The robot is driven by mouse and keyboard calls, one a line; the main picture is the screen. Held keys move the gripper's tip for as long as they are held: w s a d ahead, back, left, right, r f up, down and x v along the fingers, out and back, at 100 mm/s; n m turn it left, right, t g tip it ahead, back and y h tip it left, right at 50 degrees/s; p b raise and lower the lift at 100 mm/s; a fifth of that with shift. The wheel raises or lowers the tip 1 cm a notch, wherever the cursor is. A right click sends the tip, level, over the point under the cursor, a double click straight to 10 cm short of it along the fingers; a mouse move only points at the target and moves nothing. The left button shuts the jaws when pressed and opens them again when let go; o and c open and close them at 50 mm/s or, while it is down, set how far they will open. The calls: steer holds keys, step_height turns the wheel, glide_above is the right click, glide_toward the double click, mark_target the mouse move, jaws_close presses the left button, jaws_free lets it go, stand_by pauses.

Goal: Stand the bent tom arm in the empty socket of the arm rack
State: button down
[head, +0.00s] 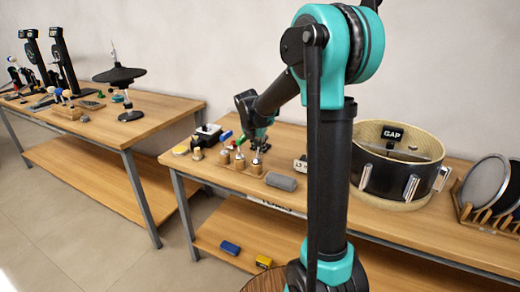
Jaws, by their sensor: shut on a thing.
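My gripper (257,145) is small in the head view, pointing down over the right end of a wooden arm rack (236,180) on the nearer table. It is shut on a thin metal piece, which I take to be the bent tom arm (257,158). The piece's lower end is at or just above the rack's right end; I cannot tell whether it is in a socket. The fingertips and the piece's bend are too small to make out.
A grey cylinder (281,181) lies close to the rack's right. A drum (395,170) and a wooden stand of round pads (485,200) are farther right. A dark box (207,134) stands behind left. Another table (150,120) with cymbal and pedals is at left.

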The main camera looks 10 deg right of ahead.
steer(key=c, duration=1.3)
jaws_free()
steer(key=shift+r, duration=0.1)
steer(key=v, duration=1.1)
steer(key=shift+s+r, duration=0.1)
steer(key=shift+r, duration=0.3)
steer(key=s+d+f+m+y, duration=0.1)
steer(key=s+d+f+m, duration=0.1)
steer(key=s+f+m, duration=0.5)
steer(key=s+d+f+m+y, duration=0.1)
steer(key=s+d+f+m, duration=0.1)
steer(key=s+f+m, duration=0.5)
steer(key=s+d+f+m, duration=0.2)
steer(key=s+f+m, duration=0.4)
steer(key=s+m, duration=0.7)
steer(key=shift+d+f+m+y, duration=0.25)
steer(key=shift+f+m+y, duration=0.15)
steer(key=shift+m, duration=0.5)
